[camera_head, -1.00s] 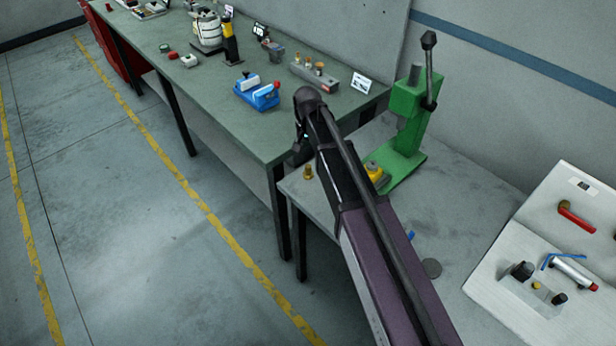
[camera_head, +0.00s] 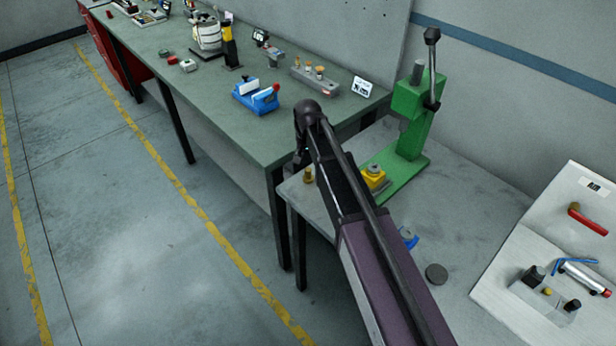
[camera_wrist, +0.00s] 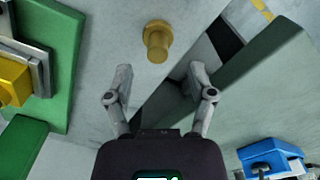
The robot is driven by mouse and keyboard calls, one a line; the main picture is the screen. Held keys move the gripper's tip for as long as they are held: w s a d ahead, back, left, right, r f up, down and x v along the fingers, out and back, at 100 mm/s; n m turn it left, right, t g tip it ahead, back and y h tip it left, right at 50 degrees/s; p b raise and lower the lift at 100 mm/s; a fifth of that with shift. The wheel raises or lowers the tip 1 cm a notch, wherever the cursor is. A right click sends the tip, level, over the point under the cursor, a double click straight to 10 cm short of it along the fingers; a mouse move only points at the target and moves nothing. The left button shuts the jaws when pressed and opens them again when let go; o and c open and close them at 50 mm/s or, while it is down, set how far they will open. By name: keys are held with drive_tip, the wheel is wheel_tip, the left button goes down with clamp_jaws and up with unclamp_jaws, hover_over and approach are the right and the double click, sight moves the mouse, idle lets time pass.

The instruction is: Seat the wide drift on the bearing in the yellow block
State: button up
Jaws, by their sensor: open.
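A brass flanged piece (camera_head: 308,175), which looks like a drift, stands on the grey table near its left edge. In the wrist view the brass piece (camera_wrist: 157,42) is just beyond my open, empty gripper (camera_wrist: 160,70), roughly centred between the fingertips and not touching them. I cannot tell whether it is the wide drift. The yellow block (camera_head: 374,180) sits at the green press base with a grey round part on top, perhaps the bearing. In the wrist view the yellow block (camera_wrist: 12,82) is cut off at the left edge.
The green press (camera_head: 408,125) stands behind the yellow block. The green bench (camera_head: 225,105) adjoins on the left, with a blue vise (camera_head: 256,97) and a grey holder (camera_head: 315,80) of small pieces.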

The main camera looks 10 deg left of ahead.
sight(308, 170)
drive_tip(key=shift+f, duration=0.1)
drive_tip(key=shift+d+f+b, duration=0.15)
drive_tip(key=shift+f+b, duration=2.4)
drive_tip(key=shift+b, duration=0.05)
clamp_jaws()
